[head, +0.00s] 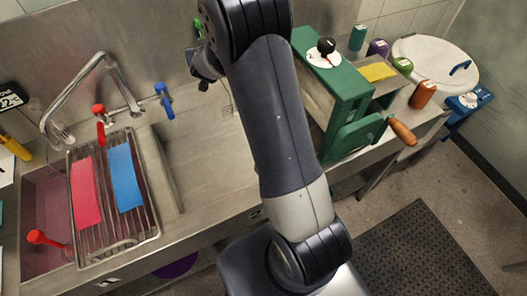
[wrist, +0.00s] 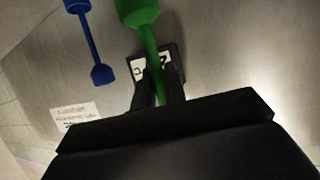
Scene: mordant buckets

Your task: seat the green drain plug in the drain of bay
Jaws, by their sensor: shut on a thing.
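The green drain plug (wrist: 151,48) shows in the wrist view, its wide end at the top edge and its thin stem running down between my fingers. My gripper (wrist: 160,88) is shut on that stem. In the head view my gripper is mostly hidden behind my arm near the steel back wall. A small green piece (head: 197,29) shows beside my arm there; I cannot tell if it is the plug. The sink bay (head: 42,200) at the left is partly covered by a wire rack. I cannot make out a drain opening.
The rack (head: 108,255) carries a red cloth (head: 86,192) and a blue cloth (head: 126,178). The tap (head: 88,72) arches behind it. A blue plug-like piece (wrist: 90,40) is left of the green plug. A green wringer (head: 345,110) stands right of my arm.

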